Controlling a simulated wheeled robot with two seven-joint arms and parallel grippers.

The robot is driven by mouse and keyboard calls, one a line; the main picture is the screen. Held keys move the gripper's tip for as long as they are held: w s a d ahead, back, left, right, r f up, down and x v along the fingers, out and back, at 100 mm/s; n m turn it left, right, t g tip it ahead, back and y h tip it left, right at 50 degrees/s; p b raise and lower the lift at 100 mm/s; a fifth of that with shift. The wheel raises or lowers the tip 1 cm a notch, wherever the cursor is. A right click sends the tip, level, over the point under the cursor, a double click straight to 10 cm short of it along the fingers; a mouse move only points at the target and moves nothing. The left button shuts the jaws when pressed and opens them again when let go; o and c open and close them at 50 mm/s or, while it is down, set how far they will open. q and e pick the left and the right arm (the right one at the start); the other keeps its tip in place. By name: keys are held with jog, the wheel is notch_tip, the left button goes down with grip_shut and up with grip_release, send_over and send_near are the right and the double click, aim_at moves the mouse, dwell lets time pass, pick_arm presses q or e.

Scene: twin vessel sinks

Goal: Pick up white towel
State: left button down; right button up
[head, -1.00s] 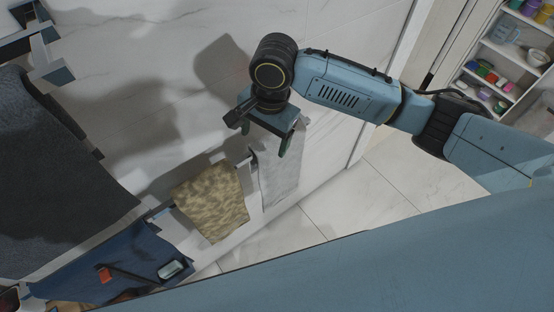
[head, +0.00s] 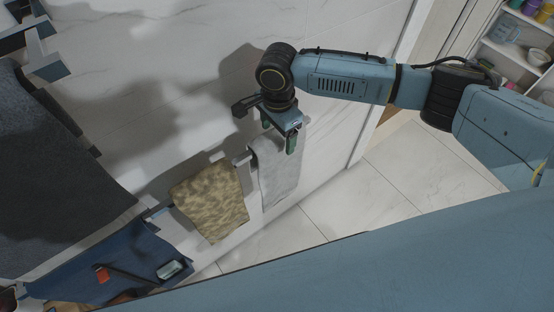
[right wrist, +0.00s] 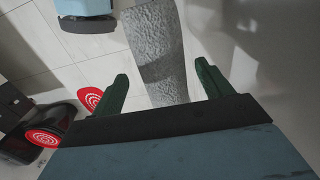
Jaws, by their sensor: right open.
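The white towel (head: 277,178) hangs from a rail on the wall in the head view, a long light grey-white strip. It also shows in the right wrist view (right wrist: 157,40) as a textured strip running down between the fingers. My right gripper (head: 278,132) is open at the towel's upper end and hides part of its top. In the right wrist view its two green fingertips (right wrist: 161,72) stand on either side of the towel with gaps. I cannot tell how deep the towel sits between them. My left gripper is not in view.
A patterned tan towel (head: 210,203) hangs just left of the white one. A dark towel (head: 50,165) hangs at far left, above a blue tray-like surface (head: 110,265) with small items. Tiled floor (head: 400,190) is open at right. Shelves (head: 515,50) stand at upper right.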

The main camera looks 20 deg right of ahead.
jog(key=f, duration=0.4)
jog(key=shift+w+f, duration=0.2)
jog(key=shift+f, duration=0.1)
jog(key=c, duration=1.5)
jog(key=shift+c, duration=0.2)
jog(key=shift+r, duration=0.2)
